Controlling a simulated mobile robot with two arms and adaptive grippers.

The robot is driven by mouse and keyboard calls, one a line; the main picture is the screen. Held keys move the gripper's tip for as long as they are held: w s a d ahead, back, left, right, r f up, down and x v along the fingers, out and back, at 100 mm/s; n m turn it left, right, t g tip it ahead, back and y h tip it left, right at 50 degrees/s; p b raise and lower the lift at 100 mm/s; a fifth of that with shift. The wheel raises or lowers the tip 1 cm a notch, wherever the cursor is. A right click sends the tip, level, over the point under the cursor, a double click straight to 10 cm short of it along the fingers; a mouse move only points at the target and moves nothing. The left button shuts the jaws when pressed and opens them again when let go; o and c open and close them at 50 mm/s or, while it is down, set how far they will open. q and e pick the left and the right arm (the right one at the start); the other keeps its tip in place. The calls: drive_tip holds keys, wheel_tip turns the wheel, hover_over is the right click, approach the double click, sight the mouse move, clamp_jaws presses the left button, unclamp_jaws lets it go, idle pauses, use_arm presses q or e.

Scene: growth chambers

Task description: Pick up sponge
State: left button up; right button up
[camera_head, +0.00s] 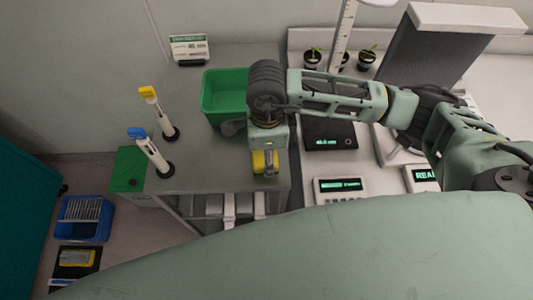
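A yellow block that looks like the sponge (258,163) shows at the front right edge of the grey bench. My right arm comes in from the right, and its wrist hangs right above the sponge. My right gripper (265,160) is at the sponge and mostly hidden under the wrist. I cannot tell whether its fingers are closed on the sponge or only around it. My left gripper is not in view.
A green bin (213,112) stands behind the wrist on the bench (200,165). Two pipettes on stands, yellow-topped (157,110) and blue-topped (150,152), stand left, near a green box (128,172). A dark scale (330,134) and small potted plants (366,58) are right.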

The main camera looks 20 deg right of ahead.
wheel_tip(320, 180, up, 2)
drive_tip(key=shift+w+r+b, duration=0.1)
drive_tip(key=shift+r+b, duration=0.1)
drive_tip(key=shift+b, duration=0.4)
drive_tip(key=s+d+r, duration=0.5)
drive_tip(key=s+r, duration=0.2)
drive_tip(key=s, duration=0.3)
drive_tip(key=shift+s+d+r, duration=0.25)
drive_tip(key=shift+s+r, duration=0.05)
drive_tip(key=shift+r, duration=0.05)
drive_tip(key=o, duration=0.4)
drive_tip(key=c, duration=0.5)
drive_tip(key=shift+f, duration=0.1)
